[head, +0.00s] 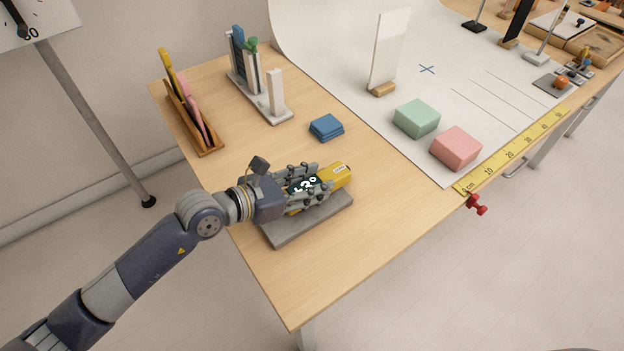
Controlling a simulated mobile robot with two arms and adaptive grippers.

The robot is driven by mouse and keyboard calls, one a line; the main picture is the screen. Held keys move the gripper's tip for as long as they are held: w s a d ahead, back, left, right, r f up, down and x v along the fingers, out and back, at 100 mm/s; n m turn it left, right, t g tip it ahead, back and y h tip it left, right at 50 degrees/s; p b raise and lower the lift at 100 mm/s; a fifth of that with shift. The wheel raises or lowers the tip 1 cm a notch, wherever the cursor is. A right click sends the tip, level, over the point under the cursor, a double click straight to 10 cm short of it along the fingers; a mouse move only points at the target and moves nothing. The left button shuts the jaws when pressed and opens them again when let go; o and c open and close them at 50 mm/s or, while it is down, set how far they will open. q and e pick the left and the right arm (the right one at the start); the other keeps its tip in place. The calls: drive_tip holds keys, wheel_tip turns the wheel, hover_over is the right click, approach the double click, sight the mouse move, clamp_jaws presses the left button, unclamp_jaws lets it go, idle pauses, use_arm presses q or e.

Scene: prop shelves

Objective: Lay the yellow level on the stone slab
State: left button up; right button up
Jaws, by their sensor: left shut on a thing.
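The yellow level (341,176) is in the fingers of my left gripper (318,185), which is shut on it. Its far end sticks out beyond the fingertips, and a dark display with white digits shows between the fingers. The level is over the grey stone slab (292,233), roughly in line with its length. The fingers hide much of the level and the slab's far part, so I cannot tell whether the level touches the slab. My right gripper is not in view.
A blue stacked block (326,127) lies behind the slab. A wooden rack (207,148) and a grey rack (271,111) stand at the back left. Green (416,118) and pink (456,147) blocks sit on the white sheet (350,70). The table is clear right of the slab.

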use_arm(q)
drive_tip(key=shift+f+b, duration=0.45)
drive_tip(key=shift+f, duration=0.1)
drive_tip(key=o, duration=1.3)
drive_tip(key=shift+a, duration=0.1)
drive_tip(key=v, duration=1.2)
